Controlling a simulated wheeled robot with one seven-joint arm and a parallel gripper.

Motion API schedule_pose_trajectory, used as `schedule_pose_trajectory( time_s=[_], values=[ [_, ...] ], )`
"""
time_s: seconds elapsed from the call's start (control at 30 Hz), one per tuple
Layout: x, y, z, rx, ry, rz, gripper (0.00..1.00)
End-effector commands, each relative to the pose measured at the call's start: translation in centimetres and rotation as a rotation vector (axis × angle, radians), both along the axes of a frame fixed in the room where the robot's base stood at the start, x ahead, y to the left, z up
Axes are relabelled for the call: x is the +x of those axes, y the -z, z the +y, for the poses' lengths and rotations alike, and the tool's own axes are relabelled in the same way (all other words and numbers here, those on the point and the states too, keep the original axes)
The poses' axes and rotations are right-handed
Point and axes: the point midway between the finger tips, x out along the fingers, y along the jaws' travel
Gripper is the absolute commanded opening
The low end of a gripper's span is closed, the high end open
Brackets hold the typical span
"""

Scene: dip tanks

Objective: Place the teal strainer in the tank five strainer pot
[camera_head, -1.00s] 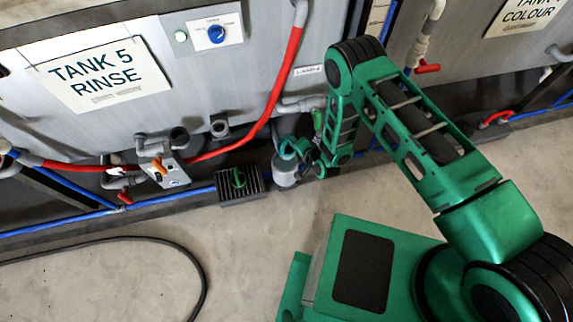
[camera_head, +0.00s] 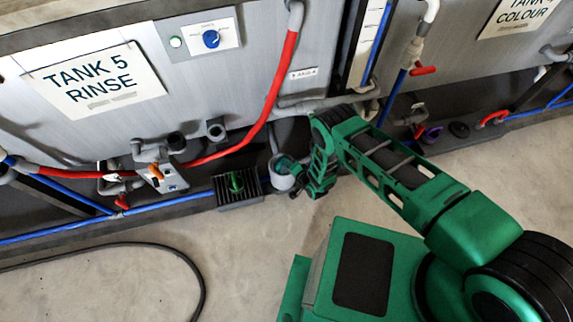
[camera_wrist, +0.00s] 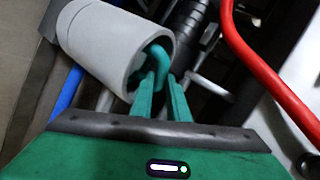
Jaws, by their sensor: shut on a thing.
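The grey strainer pot (camera_head: 280,181) stands under the Tank 5 Rinse panel (camera_head: 93,82), just right of a black ribbed tray. In the wrist view it is a thick-walled grey cylinder (camera_wrist: 105,45) with its open mouth toward me. The teal strainer (camera_wrist: 156,52) has its curved upper part at the pot's mouth, partly inside. Its lower part is hidden in the pot. My gripper (camera_wrist: 163,82) is shut on the teal strainer at the pot's rim. In the head view my gripper (camera_head: 303,176) is beside the pot, its fingers hard to make out.
The black ribbed tray (camera_head: 236,190) with a green item is left of the pot. A red hose (camera_head: 275,95) curves down the panel behind. Blue pipes (camera_head: 100,222) run along the base. A black cable lies on open floor at left.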

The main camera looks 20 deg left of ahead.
Motion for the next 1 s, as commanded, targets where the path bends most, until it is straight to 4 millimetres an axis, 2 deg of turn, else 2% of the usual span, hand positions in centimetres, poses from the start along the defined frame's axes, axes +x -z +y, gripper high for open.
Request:
schedule_pose_trajectory(
  time_s=[0.1,0.97,1.0],
  values=[
    [0.0,0.9,0.0,0.0,0.0,-0.002,0.0],
    [0.0,2.3,-0.1,-0.002,0.0,0.0,0.0],
    [0.0,2.3,-0.1,-0.003,0.0,0.001,0.22]
  ],
)
